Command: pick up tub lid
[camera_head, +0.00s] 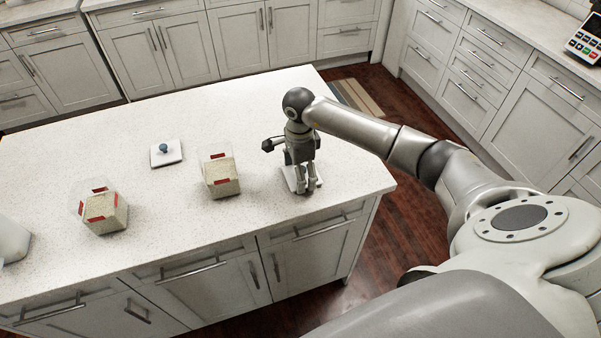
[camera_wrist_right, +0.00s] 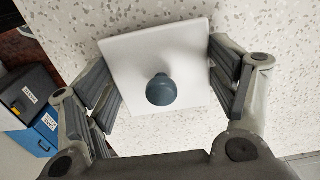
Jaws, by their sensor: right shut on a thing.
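A square white tub lid (camera_wrist_right: 130,48) with a round blue-grey knob (camera_wrist_right: 161,90) lies between the fingers of my right gripper (camera_wrist_right: 165,90) in the right wrist view. The fingers are shut on its left and right edges. In the head view my right gripper (camera_head: 307,188) points down at the counter's right end and hides much of this lid (camera_head: 289,176). I cannot tell whether the lid touches the counter. A second white lid (camera_head: 158,159) with a blue knob lies flat at the left. My left gripper is not in view.
Two clear tubs of grainy contents with red corners, one in the middle (camera_head: 222,178) and one at the left (camera_head: 105,213), stand on the speckled counter (camera_head: 230,115). A white object (camera_head: 12,240) is at the left edge. The counter's right end is near my gripper.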

